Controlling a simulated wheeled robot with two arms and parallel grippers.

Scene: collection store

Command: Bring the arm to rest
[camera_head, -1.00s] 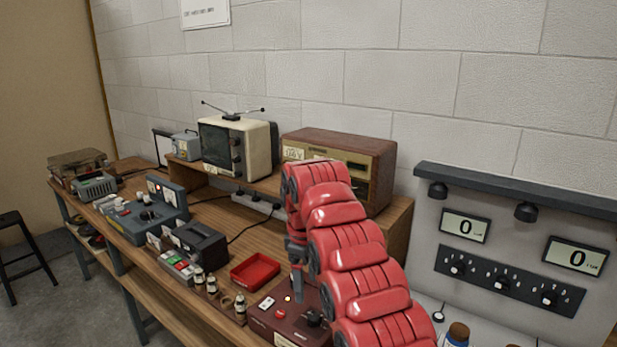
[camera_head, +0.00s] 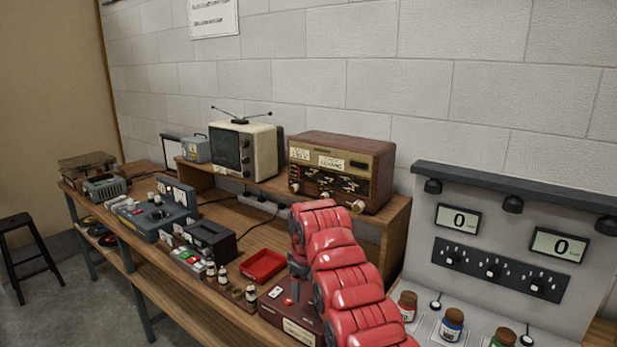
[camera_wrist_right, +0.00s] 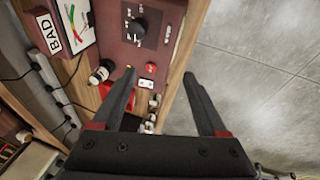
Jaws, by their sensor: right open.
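My right arm, with red padded segments, reaches up from the bottom of the head view over the front of the workbench. Its gripper (camera_wrist_right: 159,76) shows in the wrist view with two dark fingers spread apart and nothing between them. In the head view the arm mostly hides that gripper; only some dark grey wrist parts show beside the dark red tester box (camera_head: 291,310). In the wrist view the fingers point toward the tester's panel (camera_wrist_right: 140,30) and the bench edge. My left gripper is in neither view.
A red tray (camera_head: 263,266), small bottles and a dark meter box (camera_head: 210,240) crowd the bench. A wooden radio (camera_head: 341,170) and a television (camera_head: 241,148) stand on the raised shelf. At right, jars (camera_head: 452,325) stand below a grey panel (camera_head: 480,255). Floor lies clear before the bench.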

